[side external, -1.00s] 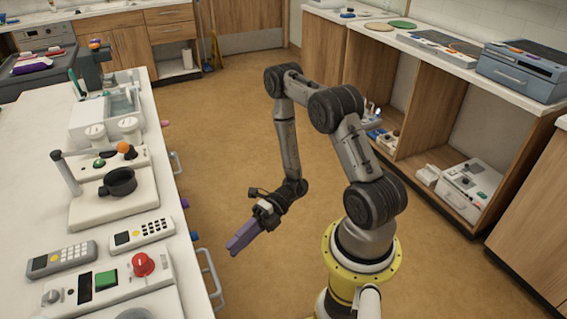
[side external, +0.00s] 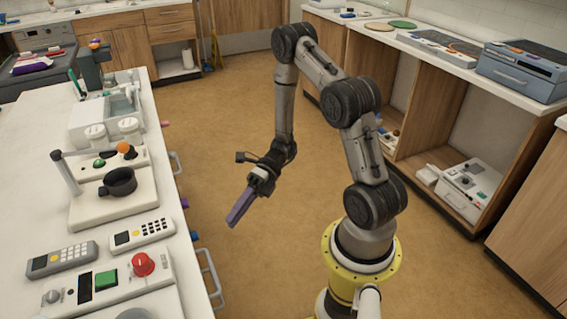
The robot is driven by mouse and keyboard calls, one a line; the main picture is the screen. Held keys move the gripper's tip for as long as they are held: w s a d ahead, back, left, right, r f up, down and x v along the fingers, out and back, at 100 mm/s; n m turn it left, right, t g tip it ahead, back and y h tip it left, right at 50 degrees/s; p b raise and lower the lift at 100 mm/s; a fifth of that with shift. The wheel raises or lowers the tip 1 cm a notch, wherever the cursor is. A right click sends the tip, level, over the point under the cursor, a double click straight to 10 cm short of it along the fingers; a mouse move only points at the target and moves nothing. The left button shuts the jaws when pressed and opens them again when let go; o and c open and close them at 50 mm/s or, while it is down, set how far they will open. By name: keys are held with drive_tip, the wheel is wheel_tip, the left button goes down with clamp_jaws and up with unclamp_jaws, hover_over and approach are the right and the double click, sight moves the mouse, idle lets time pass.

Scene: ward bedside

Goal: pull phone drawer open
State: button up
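Below the counter's right edge, a near bar handle (side external: 214,279) and a farther bar handle (side external: 178,164) stick out. The drawer fronts are hidden by the counter top, and I cannot tell which is the phone drawer. My gripper (side external: 240,208) hangs over open floor, right of the counter and apart from both handles. A long purple piece points down-left from it. I cannot tell whether this is its fingers or something held.
The counter (side external: 30,180) carries a control box with a red knob (side external: 143,264) and a stand with a black pot (side external: 118,182). Small coloured knobs stick out along its edge. A wooden shelf unit (side external: 432,100) stands at right. The floor between is clear.

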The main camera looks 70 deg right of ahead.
drive_tip(key=s+a+r+n+g+h, duration=0.2)
drive_tip(key=a+r+n, duration=0.1)
drive_tip(key=r+n, duration=0.4)
drive_tip(key=s+a+r+n+g+h, duration=0.2)
drive_tip(key=a+r+n+h, duration=0.1)
drive_tip(key=r+n, duration=0.3)
drive_tip(key=s+d+r+n+t+h, duration=0.3)
drive_tip(key=s+r+n+h, duration=0.3)
drive_tip(key=n, duration=1.1)
drive_tip(key=s+r+t, duration=0.1)
drive_tip(key=s+r, duration=0.1)
drive_tip(key=s, duration=0.1)
drive_tip(key=shift+r+t+h, duration=0.15)
drive_tip(key=shift+t+h, duration=0.25)
drive_tip(key=shift+s+a, duration=0.1)
